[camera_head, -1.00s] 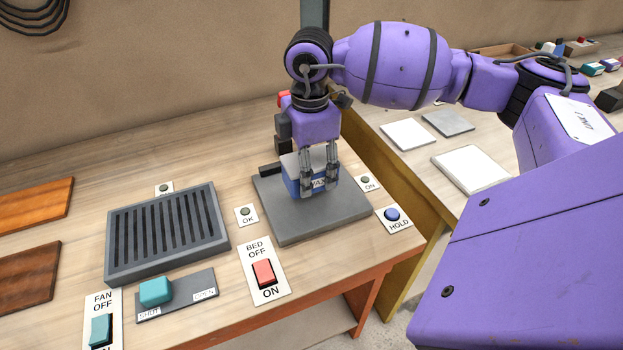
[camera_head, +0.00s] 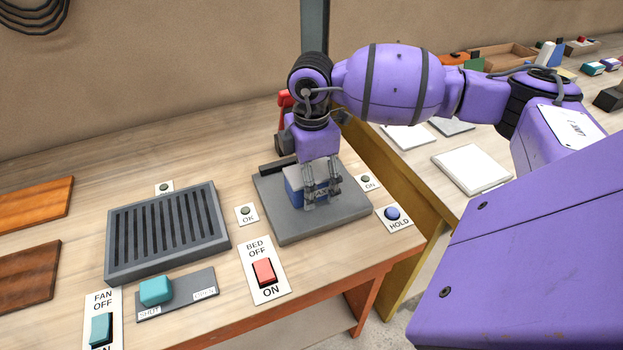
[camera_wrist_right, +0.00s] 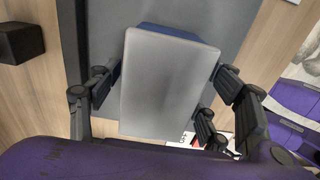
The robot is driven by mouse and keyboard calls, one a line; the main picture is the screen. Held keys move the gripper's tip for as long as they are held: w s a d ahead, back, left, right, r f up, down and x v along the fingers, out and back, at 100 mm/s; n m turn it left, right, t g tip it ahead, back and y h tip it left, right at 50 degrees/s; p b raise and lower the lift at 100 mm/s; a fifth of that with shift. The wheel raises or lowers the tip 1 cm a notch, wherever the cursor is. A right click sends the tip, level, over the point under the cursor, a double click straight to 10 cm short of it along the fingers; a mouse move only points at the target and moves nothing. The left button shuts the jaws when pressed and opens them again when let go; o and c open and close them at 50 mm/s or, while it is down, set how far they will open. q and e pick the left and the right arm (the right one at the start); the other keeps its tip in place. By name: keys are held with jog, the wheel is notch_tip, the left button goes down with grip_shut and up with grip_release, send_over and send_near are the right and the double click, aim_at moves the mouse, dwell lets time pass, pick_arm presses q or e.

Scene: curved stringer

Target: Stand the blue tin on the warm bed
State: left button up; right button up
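The blue tin (camera_head: 293,184), with a pale grey lid and a partly covered label, is upright over the dark grey warm bed (camera_head: 275,226). Its base looks down on the plate, though my fingers partly hide the contact. My right gripper (camera_head: 322,197) points down with its fingers on opposite sides of the tin, shut on it. In the right wrist view the tin's lid (camera_wrist_right: 168,85) lies between the fingers. My left gripper is not in view.
A slotted grey grille (camera_head: 168,232) lies left of the bed. The red BED switch (camera_head: 264,272) is in front, the blue HOLD button (camera_head: 392,214) at front right. A teal slider (camera_head: 156,291) and FAN switch (camera_head: 101,328) are front left. A second bench holds pale plates (camera_head: 472,169).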

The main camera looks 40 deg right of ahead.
jog(key=shift+r, duration=0.55)
notch_tip(320, 180, up, 11)
jog(key=shift+r, duration=0.15)
dwell(0.5)
